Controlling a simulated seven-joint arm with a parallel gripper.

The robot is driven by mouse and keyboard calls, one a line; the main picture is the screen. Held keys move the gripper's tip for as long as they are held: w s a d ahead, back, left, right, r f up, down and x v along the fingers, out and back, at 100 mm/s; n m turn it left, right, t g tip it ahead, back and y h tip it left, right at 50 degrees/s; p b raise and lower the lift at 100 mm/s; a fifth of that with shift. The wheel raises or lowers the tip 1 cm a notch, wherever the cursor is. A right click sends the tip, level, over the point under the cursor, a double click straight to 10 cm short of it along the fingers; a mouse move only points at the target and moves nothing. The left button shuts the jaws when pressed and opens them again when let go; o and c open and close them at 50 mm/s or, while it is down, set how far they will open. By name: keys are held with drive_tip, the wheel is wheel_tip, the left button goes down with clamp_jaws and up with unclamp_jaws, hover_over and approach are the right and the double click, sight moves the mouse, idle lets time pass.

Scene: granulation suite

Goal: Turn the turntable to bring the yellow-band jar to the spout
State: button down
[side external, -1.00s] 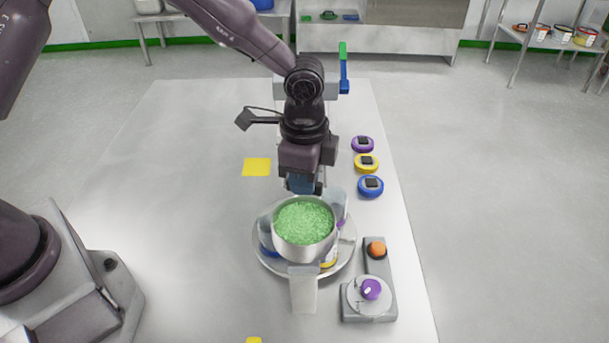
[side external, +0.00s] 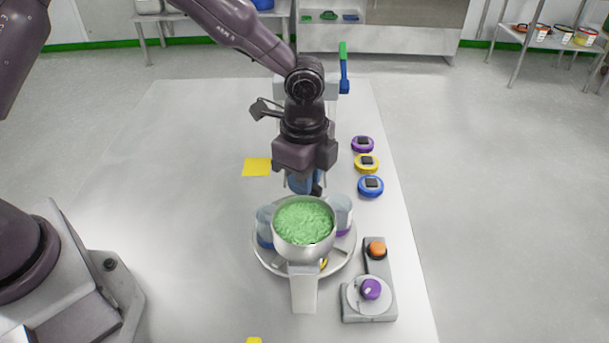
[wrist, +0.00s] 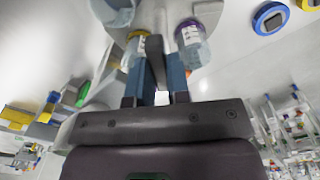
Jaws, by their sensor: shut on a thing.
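The turntable (side external: 264,257) is a round grey disc under a steel bowl of green granules (side external: 305,221). A clear blue-band jar (side external: 265,226) stands on its left and a purple-band jar (side external: 343,214) on its right. The yellow-band jar (side external: 323,264) shows only as a sliver beneath the bowl's front; the wrist view shows a yellow-banded jar (wrist: 137,45) beside the fingers. The spout under the bowl is hidden. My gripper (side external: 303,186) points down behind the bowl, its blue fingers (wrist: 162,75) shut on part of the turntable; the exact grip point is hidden.
A grey support (side external: 304,291) stands before the bowl. Purple, yellow and blue round pads (side external: 370,186) line the right edge. The table's left is mostly clear.

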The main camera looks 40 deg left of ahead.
drive_tip(key=shift+m, duration=1.3)
drive_tip(key=c, duration=1.1)
unclamp_jaws()
drive_tip(key=shift+r, duration=0.1)
wheel_tip(320, 180, up, 13)
drive_tip(key=shift+f, duration=0.1)
